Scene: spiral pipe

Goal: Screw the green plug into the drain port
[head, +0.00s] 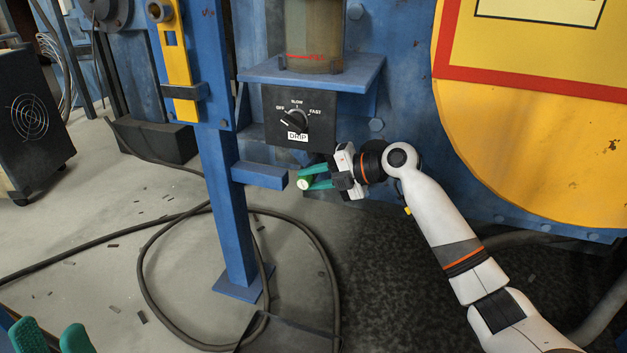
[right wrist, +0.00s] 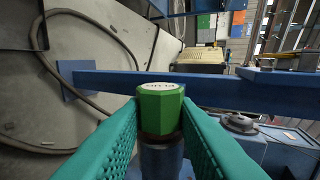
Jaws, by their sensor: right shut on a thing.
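The green plug (head: 306,182) is at the tips of my right gripper (head: 314,177) in the head view, under the dial panel. In the right wrist view the plug (right wrist: 160,108) is an eight-sided green cap with a pale lettered face. It sits between the two teal fingers of my right gripper (right wrist: 160,125), which are shut on it. A brown ring and a dark blue pipe end, likely the drain port (right wrist: 161,160), are in line directly behind it. I cannot tell how far the plug is engaged. My left gripper (head: 51,338) is open and empty at the lower left.
The dial panel (head: 297,119) and a blue shelf (head: 312,73) are above my right gripper. A blue post (head: 228,190) with a short side beam (head: 260,175) stands close to its left. A black hose (head: 150,275) loops over the floor. A yellow disc (head: 560,150) is at right.

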